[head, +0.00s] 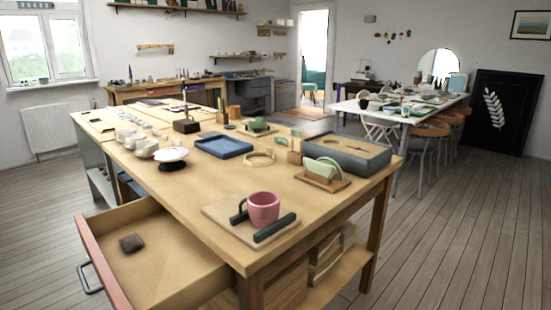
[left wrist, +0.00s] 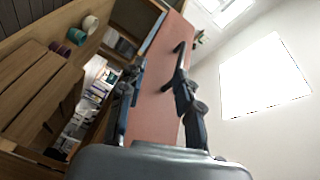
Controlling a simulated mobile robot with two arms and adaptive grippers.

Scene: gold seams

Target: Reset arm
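My left gripper (left wrist: 160,78) shows only in the left wrist view. Its two dark fingers stand apart with nothing seen between them. Beyond them is the pink front of a drawer (left wrist: 158,100), with its dark handle (left wrist: 180,48) near the right fingertip; whether they touch I cannot tell. In the head view the drawer (head: 195,255) is pulled out from the workbench (head: 225,215), its handle (head: 88,278) on the outer face. A small dark block (head: 131,242) lies inside. Neither arm shows in the head view, and my right gripper is in no view.
On the workbench a pink mug (head: 263,207) stands on a board between dark clamps. Near it are a green piece on a wooden stand (head: 322,174), a grey box (head: 346,153) and a blue tray (head: 222,146). Open floor (head: 450,240) lies to the right.

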